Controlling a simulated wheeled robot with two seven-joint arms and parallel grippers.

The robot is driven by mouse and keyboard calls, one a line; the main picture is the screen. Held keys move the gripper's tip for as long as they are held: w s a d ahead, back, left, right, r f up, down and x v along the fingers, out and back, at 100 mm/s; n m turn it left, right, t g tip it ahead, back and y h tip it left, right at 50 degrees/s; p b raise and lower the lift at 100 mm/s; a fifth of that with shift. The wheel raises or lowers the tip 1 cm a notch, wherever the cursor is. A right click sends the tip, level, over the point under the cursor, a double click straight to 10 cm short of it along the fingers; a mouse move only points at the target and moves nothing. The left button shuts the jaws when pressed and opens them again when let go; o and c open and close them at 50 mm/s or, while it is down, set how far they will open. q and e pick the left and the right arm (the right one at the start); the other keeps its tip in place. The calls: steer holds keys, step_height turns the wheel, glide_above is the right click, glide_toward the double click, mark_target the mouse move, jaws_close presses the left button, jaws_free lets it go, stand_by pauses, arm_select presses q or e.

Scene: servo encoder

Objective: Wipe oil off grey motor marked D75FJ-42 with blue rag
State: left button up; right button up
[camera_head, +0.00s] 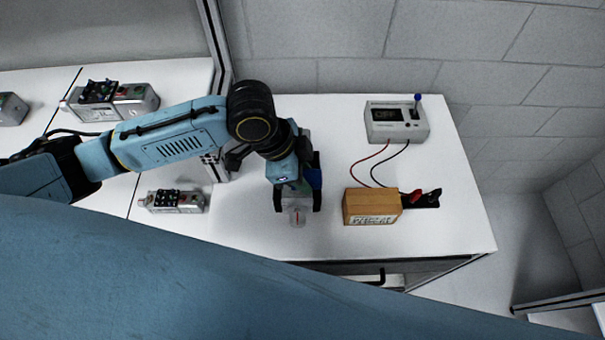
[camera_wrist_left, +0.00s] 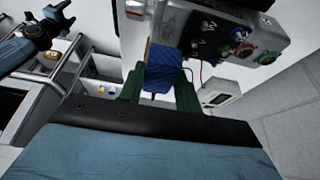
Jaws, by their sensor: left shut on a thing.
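My left gripper (camera_head: 297,204) reaches over the white table and points down. In the left wrist view, its green fingers are shut on the blue rag (camera_wrist_left: 164,74). A bit of blue also shows beside the gripper in the head view. A grey motor (camera_wrist_left: 262,28) with coloured connectors is close to the rag in the left wrist view; I cannot tell if they touch. Other grey motors lie at left (camera_head: 178,201), upper left (camera_head: 135,98) and the far left edge (camera_head: 12,109). The D75FJ-42 marking and any oil cannot be made out. A blue arm end, apparently my right gripper (camera_wrist_left: 58,22), shows upper left there.
A wooden block (camera_head: 371,206) with red and black clips stands right of the gripper. Red and black wires run from it to a meter (camera_head: 396,122) at the back. A pale small object (camera_head: 297,217) sits under the gripper. The table's right front is clear.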

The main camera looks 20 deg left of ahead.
arm_select(q)
steer(key=shift+r, duration=0.95)
steer(key=shift+r, duration=1.5)
